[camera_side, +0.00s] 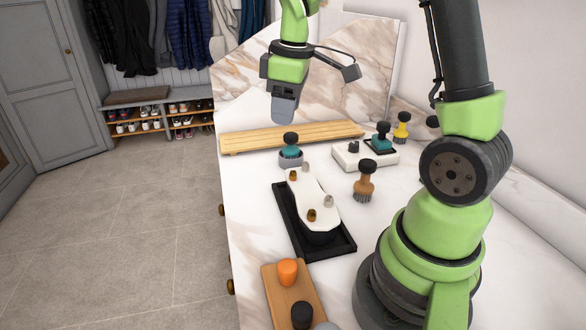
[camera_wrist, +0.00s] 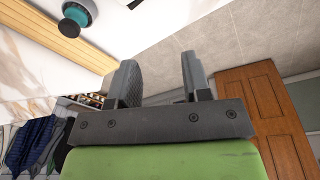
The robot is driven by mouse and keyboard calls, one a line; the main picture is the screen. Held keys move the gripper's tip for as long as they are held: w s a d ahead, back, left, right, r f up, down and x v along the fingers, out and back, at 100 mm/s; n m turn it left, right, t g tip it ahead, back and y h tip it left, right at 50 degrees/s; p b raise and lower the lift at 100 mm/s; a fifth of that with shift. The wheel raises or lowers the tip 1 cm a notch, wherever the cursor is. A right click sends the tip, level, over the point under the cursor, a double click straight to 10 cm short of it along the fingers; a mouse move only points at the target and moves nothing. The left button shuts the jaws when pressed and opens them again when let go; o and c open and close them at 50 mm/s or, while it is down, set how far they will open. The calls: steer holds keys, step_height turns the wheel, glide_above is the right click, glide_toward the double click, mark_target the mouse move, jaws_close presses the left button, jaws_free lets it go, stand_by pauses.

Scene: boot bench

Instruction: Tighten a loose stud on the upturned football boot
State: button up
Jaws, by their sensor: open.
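The upturned football boot (camera_side: 320,205) lies sole up in a black tray (camera_side: 346,246) on the marble bench. Its white sole carries several studs; a brown-gold stud (camera_side: 312,215) and a pale stud (camera_side: 328,201) show at the near end, with others at the far end. I cannot tell which stud is loose. A teal tool with a black knob (camera_side: 291,146) stands in a grey round holder just beyond the boot; it also shows at the top left of the wrist view (camera_wrist: 76,18). My gripper (camera_side: 284,112) is open and empty, above the wooden board and apart from the boot.
A slatted wooden board (camera_side: 290,136) lies along the back. A white block (camera_side: 364,157) with a second teal tool (camera_side: 382,136) stands right, near a brown brush (camera_side: 365,181) and a yellow brush (camera_side: 402,127). A wooden stand (camera_side: 282,295) with an orange knob (camera_side: 287,271) is at the front.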

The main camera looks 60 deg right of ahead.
steer(key=n+g, duration=0.2)
glide_toward(293, 171)
step_height(293, 171, down, 9)
steer(key=shift+s+d+f, duration=0.15)
steer(key=shift+f, duration=0.05)
jaws_close()
